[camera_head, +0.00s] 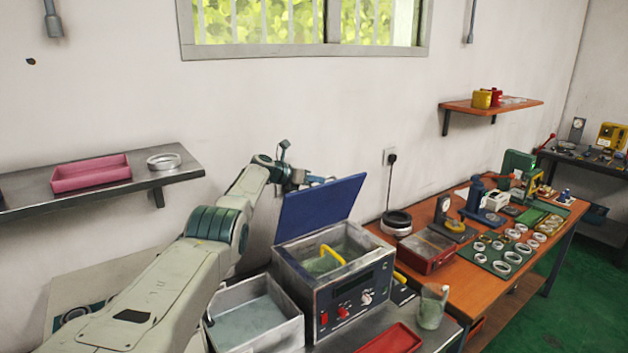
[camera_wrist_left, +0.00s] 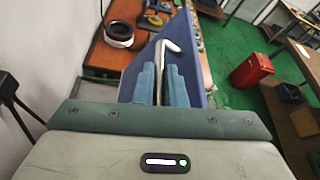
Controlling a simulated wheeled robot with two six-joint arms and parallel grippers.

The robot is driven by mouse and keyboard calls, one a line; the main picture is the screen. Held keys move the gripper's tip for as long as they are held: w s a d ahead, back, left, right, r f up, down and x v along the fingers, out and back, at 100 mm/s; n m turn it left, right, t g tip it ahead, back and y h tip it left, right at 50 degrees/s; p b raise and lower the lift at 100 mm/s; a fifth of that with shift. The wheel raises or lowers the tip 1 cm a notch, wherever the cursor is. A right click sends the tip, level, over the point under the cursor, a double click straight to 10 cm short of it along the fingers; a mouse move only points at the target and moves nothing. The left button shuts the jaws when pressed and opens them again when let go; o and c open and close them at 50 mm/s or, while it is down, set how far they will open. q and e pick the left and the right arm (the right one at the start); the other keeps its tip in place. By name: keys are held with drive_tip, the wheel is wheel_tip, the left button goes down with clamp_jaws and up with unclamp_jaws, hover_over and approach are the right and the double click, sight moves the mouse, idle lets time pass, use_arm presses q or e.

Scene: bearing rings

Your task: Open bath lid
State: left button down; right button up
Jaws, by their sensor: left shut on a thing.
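The blue bath lid (camera_head: 318,208) stands raised and tilted up at the back of the metal bath (camera_head: 335,285), whose inside shows with a yellow handle (camera_head: 332,256) in it. My left gripper (camera_head: 307,181) is at the lid's upper left edge, its fingertips partly hidden behind the lid. In the left wrist view my left gripper (camera_wrist_left: 160,82) is shut on a bent silver handle (camera_wrist_left: 161,62), with the blue lid (camera_wrist_left: 186,50) beyond it. My right gripper is out of view.
An open grey tank (camera_head: 255,318) stands left of the bath. A glass beaker (camera_head: 432,307) and a red tray (camera_head: 393,340) are to its right and front. The orange bench (camera_head: 400,232) carries bearing rings and tools. A wall shelf (camera_head: 100,187) is at left.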

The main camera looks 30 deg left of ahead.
use_arm(q)
drive_tip(key=shift+f, duration=0.1)
drive_tip(key=c, duration=1.5)
unclamp_jaws()
drive_tip(key=shift+s+a+p, duration=0.1)
drive_tip(key=shift+a+p, duration=0.05)
drive_tip(key=shift+p, duration=0.15)
drive_tip(key=shift+p+v, duration=0.85)
drive_tip(key=shift+v, duration=0.1)
drive_tip(key=b+v, duration=0.1)
drive_tip(key=v, duration=0.4)
drive_tip(key=shift+s+b, duration=0.1)
drive_tip(key=shift+b, duration=0.3)
